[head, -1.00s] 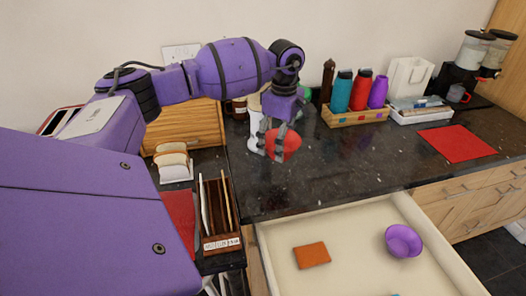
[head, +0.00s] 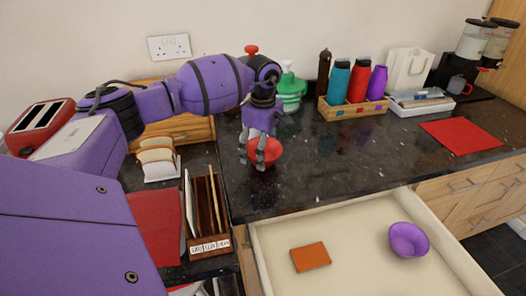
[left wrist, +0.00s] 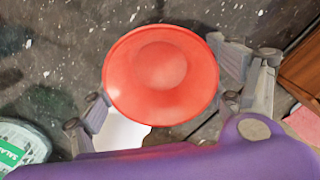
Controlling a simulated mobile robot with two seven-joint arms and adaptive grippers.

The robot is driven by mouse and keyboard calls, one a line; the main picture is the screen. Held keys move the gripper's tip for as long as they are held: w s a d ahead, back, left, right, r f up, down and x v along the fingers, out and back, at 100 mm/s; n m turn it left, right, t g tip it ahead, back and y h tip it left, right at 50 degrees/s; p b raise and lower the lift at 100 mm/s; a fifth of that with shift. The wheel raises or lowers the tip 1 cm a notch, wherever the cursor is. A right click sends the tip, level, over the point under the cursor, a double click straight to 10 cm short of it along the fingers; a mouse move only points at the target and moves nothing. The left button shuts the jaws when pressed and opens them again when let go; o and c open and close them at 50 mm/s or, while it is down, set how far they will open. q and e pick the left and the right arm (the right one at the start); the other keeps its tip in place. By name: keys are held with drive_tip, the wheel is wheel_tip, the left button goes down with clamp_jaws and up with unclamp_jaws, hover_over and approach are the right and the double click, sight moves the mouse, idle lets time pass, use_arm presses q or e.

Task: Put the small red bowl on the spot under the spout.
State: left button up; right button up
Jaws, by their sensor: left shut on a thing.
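The small red bowl (head: 268,153) is held by my left gripper (head: 260,158) over the near left part of the dark counter. It looks about level; I cannot tell whether its base touches the counter. In the left wrist view, the bowl (left wrist: 160,72) fills the middle, with the fingers (left wrist: 165,100) on both sides of its rim. Two clear-bodied dispensers (head: 476,42) with dark lids stand at the far right end of the counter, one with a small red part low on it. My right gripper is out of view.
A red mat (head: 460,136) lies at the right on the counter. Bottles in a wooden tray (head: 352,110) and a white tray (head: 424,104) stand along the wall. Below the counter, an open drawer (head: 350,225) holds a purple bowl (head: 408,240) and an orange block (head: 311,256).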

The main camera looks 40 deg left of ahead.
use_arm(q)
drive_tip(key=shift+w+a+f, duration=0.3)
drive_tip(key=o, duration=1.3)
drive_tip(key=shift+o, duration=1.1)
drive_tip(key=shift+s+r, duration=0.1)
drive_tip(key=shift+r, duration=0.65)
wheel_tip(320, 180, up, 5)
drive_tip(key=shift+r+b, duration=0.1)
drive_tip(key=shift+b, duration=0.3)
wheel_tip(320, 180, up, 6)
drive_tip(key=shift+f, duration=0.1)
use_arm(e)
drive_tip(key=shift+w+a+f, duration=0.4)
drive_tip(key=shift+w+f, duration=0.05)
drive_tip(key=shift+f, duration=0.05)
